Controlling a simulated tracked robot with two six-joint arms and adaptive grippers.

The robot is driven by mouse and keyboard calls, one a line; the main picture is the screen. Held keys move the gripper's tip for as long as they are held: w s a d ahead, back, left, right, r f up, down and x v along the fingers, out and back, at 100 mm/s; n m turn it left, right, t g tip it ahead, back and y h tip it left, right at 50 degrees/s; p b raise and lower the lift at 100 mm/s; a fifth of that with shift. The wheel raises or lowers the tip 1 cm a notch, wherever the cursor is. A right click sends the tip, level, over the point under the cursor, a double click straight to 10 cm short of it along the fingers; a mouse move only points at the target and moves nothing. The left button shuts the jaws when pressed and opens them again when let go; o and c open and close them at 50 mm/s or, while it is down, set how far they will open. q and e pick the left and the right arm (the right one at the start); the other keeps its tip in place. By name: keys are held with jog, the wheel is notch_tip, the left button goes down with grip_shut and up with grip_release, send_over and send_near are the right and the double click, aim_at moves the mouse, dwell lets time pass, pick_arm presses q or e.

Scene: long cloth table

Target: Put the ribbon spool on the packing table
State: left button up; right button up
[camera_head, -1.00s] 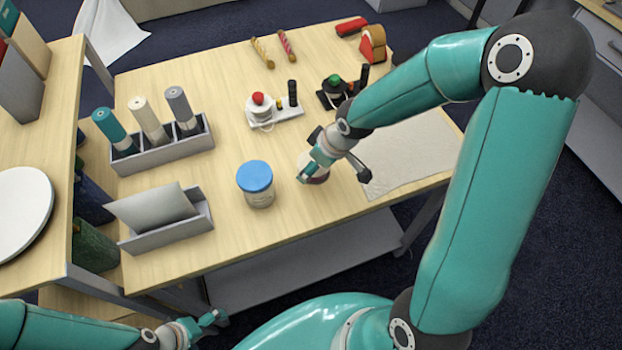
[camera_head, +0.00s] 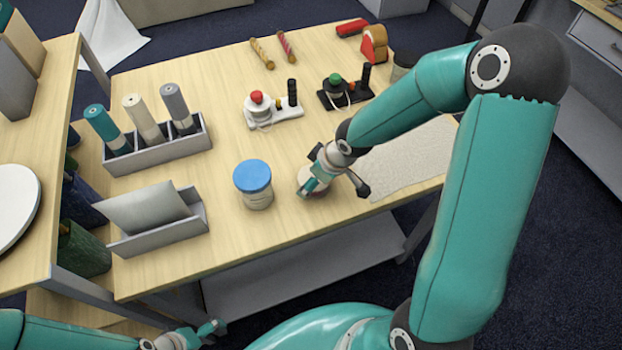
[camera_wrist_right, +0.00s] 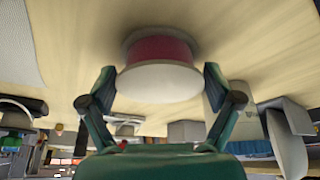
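The ribbon spool (camera_wrist_right: 158,82) has pale flanges and a dark red band. In the right wrist view it sits between the two fingers of my right gripper (camera_wrist_right: 160,88), which lie against its sides. Its far flange is at or very near the wooden table top; I cannot tell if it touches. In the head view my right gripper (camera_head: 318,184) is low over the light wooden table (camera_head: 250,225), just right of the blue-lidded jar, and mostly hides the spool (camera_head: 311,187). My left gripper (camera_head: 208,331) is off the table's front edge, and its finger gap is unclear.
The blue-lidded jar (camera_head: 253,184) stands close left of my right gripper. A pale mat (camera_head: 410,160) lies to the right. A grey rack (camera_head: 160,155) with rolls and a grey paper holder (camera_head: 165,235) are at left.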

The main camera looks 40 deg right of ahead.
jog(key=shift+r, duration=0.15)
jog(key=shift+r+p, duration=0.4)
jog(key=p+v, duration=0.4)
jog(key=v, duration=0.5)
jog(key=shift+s+r+p, duration=0.1)
jog(key=shift+s+p, duration=0.05)
jog(key=shift+p, duration=0.2)
jog(key=shift+v, duration=0.95)
jog(key=shift+s, duration=0.1)
